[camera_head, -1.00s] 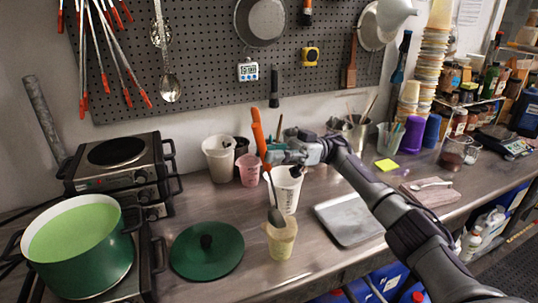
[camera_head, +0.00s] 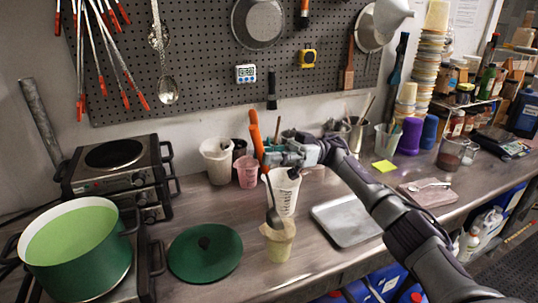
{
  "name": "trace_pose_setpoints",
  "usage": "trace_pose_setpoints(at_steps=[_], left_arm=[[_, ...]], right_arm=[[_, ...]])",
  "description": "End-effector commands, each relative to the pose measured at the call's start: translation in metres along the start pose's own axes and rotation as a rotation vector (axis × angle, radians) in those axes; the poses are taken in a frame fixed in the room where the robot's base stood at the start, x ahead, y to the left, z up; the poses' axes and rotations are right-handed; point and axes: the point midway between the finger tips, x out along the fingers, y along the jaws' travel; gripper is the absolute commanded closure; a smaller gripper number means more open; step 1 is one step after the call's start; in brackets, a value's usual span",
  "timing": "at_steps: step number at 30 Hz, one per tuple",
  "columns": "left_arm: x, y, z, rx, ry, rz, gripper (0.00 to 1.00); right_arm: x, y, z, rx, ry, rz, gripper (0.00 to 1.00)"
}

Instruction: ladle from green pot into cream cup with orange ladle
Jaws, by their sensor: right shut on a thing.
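The green pot (camera_head: 80,262) stands on a burner at the left and holds light green liquid. The cream cup (camera_head: 279,243) stands on the counter near its front edge, right of the green lid. My right gripper (camera_head: 268,158) is shut on the orange ladle (camera_head: 256,137) by its handle. The ladle hangs steeply, with its dark bowl at the cup's mouth; the cup's rim hides part of the bowl. I cannot tell whether liquid is in the bowl or cup. My left gripper is not in view.
A green lid (camera_head: 205,252) lies between pot and cup. A white measuring cup (camera_head: 284,192) stands just behind the cream cup. A metal tray (camera_head: 346,221) lies to the right. A white bucket (camera_head: 218,162) and a pink cup (camera_head: 247,171) stand behind.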

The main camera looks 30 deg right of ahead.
Motion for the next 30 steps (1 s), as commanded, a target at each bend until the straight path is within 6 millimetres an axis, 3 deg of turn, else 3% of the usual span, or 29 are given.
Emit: trace_pose_setpoints(at_steps=[16,30], left_arm=[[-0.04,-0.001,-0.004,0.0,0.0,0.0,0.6],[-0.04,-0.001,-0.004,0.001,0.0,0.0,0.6]], right_arm=[[0.012,-0.002,-0.048,-0.001,0.0,0.001,1.0],[0.013,-0.002,-0.048,0.0,0.0,0.0,1.0]])
